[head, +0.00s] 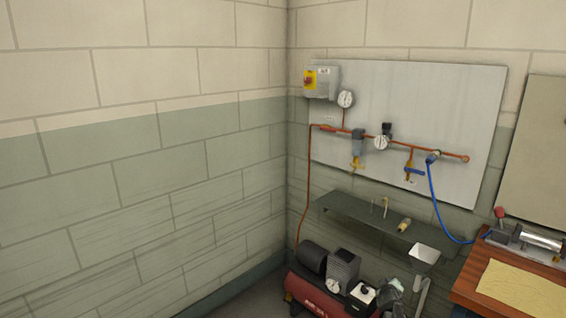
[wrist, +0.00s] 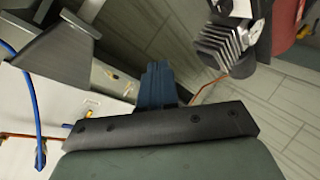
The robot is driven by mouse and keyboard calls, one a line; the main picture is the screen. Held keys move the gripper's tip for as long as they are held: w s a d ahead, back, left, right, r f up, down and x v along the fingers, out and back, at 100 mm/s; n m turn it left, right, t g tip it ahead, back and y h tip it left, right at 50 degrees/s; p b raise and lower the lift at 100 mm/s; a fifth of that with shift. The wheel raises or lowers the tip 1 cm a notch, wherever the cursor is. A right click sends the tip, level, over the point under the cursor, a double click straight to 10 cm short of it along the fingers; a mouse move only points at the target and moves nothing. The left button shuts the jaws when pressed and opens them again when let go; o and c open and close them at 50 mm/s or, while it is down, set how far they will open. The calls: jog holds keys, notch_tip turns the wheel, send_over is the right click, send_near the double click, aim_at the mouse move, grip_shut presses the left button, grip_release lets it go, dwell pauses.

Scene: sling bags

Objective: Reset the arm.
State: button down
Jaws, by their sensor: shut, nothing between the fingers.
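My gripper (wrist: 157,68) shows in the wrist view, above a black bar with several screws and a grey-green rounded body. Its dark blue fingers are together, with nothing between them. In the wrist view the wall and fittings appear tipped over, and nothing is seen touching the fingers.
A wall panel (head: 450,95) carries copper pipes, gauges and a blue hose (head: 435,200). A grey shelf (head: 350,213) juts out below it. A red compressor (head: 312,292) stands in the corner. A wooden bench (head: 465,285) is at right. The left wall is bare.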

jog(key=s+a+f+m+g+y, duration=0.15)
jog(key=s+a+f+g, duration=0.4)
jog(key=s+f, duration=0.7)
jog(key=s+a+f+m+g, duration=0.2)
jog(key=s+a+f+g, duration=0.35)
jog(key=s+f, duration=0.7)
jog(key=s+a+f+g+y, duration=0.1)
jog(key=s+a, duration=0.3)
jog(key=s, duration=0.7)
jog(key=s+a+f+m+g+y, duration=0.1)
jog(key=s+a+g, duration=0.3)
jog(key=s, duration=0.8)
jog(key=s+a+f+m+g+y, duration=0.1)
jog(key=s+a, duration=0.4)
jog(key=s, duration=0.7)
jog(key=shift+g, duration=0.9)
jog(key=shift+f+y, duration=0.1)
jog(key=shift+y, duration=0.15)
